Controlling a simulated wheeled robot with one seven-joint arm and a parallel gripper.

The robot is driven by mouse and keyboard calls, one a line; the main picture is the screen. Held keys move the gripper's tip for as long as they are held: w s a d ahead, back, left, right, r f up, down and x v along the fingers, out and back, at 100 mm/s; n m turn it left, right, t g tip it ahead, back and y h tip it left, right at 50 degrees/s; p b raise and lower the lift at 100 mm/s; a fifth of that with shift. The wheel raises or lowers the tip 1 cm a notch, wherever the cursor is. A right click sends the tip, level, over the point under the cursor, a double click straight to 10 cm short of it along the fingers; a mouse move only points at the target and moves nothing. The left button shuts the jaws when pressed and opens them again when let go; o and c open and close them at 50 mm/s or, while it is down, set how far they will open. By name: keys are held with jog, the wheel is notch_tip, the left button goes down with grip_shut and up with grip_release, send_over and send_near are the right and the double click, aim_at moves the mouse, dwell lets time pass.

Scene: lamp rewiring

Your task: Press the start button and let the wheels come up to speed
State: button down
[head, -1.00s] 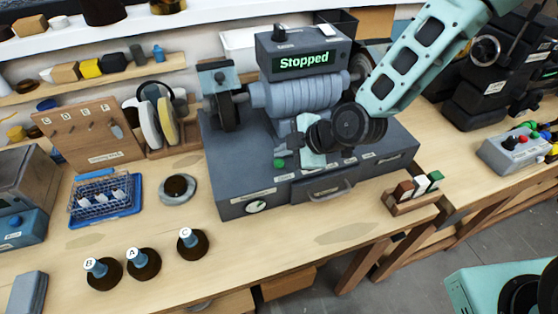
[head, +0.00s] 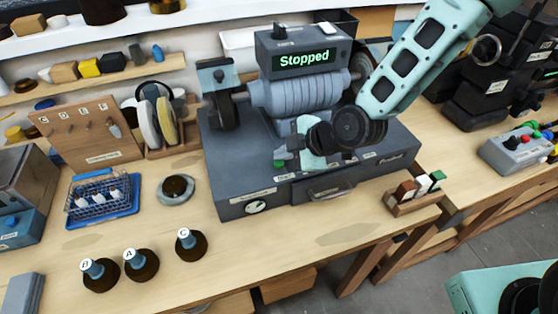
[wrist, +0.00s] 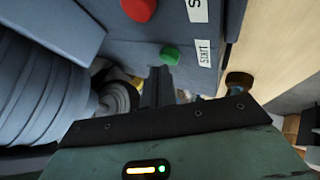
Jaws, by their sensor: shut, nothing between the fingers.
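The grey bench grinder (head: 235,172) stands on the bench, and its display (head: 304,57) reads "Stopped". The green start button (head: 279,163) is on its base; in the wrist view the green button (wrist: 170,55) sits beside a START label (wrist: 203,53). A red button (wrist: 138,8) lies further up in that view. My gripper (wrist: 158,80) is shut and empty, with its fingertips close to the green button; I cannot tell whether they touch it. In the head view my gripper (head: 287,150) is just above the button, partly hidden by my wrist. The left wheel (head: 222,108) shows.
Three dark bottles (head: 139,264) stand at the front left. A small dish (head: 176,188) and a blue tray (head: 118,208) are left of the grinder. A wooden block holder (head: 412,202) stands at its right.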

aim_at(284, 167)
jog(key=shift+f+b, duration=0.45)
dwell(0.3)
jog(key=shift+r, duration=0.1)
jog(key=shift+r+p, duration=0.55)
jog(key=shift+r, duration=0.3)
jog(key=shift+r, duration=0.1)
notch_tip(284, 167, up, 5)
jog(key=p, duration=0.3)
dwell(0.9)
